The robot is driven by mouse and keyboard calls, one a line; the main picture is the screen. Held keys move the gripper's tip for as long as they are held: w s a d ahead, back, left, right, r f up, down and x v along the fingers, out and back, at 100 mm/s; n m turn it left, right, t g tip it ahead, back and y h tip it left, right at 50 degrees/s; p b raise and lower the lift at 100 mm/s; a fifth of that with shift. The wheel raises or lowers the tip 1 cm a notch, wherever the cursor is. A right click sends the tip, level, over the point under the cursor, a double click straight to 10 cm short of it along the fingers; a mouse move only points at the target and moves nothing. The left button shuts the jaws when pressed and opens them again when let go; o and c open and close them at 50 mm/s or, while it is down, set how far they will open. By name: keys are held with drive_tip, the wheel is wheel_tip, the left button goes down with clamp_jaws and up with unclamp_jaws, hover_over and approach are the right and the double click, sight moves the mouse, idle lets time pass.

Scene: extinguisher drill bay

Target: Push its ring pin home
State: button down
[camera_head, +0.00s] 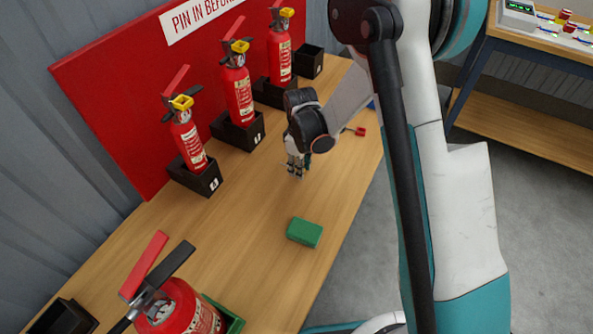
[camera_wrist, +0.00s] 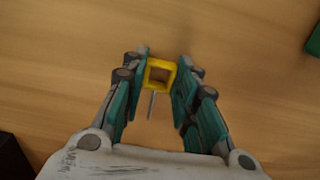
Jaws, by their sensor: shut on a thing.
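In the wrist view, a ring pin (camera_wrist: 160,64) with a square yellow ring and a thin grey shaft is between the fingers of my gripper (camera_wrist: 160,77). The gripper is shut on the yellow ring, and the shaft points toward the palm side of the picture. In the head view, my gripper (camera_head: 295,172) is over the bench; the pin cannot be made out there. A red extinguisher (camera_head: 180,312) stands at the lower left, partly cut off, at a green holder (camera_head: 226,316). No yellow ring shows on it. My gripper is well apart from it.
Three extinguishers with yellow rings, at the front (camera_head: 188,143), middle (camera_head: 238,95) and back (camera_head: 280,58), stand in black holders along a red board (camera_head: 110,110). A green block (camera_head: 304,232) lies on the wooden bench (camera_head: 225,215). An empty black holder (camera_head: 66,318) is at lower left.

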drive_tip(key=shift+r, duration=0.15)
drive_tip(key=shift+r+p, duration=0.6)
drive_tip(key=shift+r, duration=0.75)
